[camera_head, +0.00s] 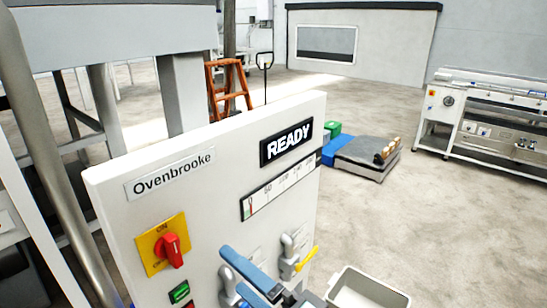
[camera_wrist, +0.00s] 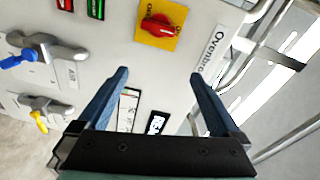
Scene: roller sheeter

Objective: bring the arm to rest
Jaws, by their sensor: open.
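My gripper (camera_wrist: 158,98) is open and empty in the wrist view, its two blue fingers apart in front of the Ovenbrooke panel. In the head view my gripper (camera_head: 250,272) shows at the bottom, before the lower part of the white panel (camera_head: 215,200). The panel carries a red rotary switch (camera_head: 172,249) on a yellow plate, a READY display (camera_head: 286,142) and a scale strip. A lever with a yellow tip (camera_head: 305,259) is right of my gripper. In the wrist view a blue-tipped lever (camera_wrist: 20,58) and a yellow-tipped lever (camera_wrist: 40,122) are at the left.
A grey bin (camera_head: 366,290) stands at the lower right of the panel. A metal post (camera_head: 45,150) rises at the left. A low dark platform (camera_head: 366,155), an orange ladder (camera_head: 228,88) and a long machine (camera_head: 485,115) stand farther back. The floor at right is largely clear.

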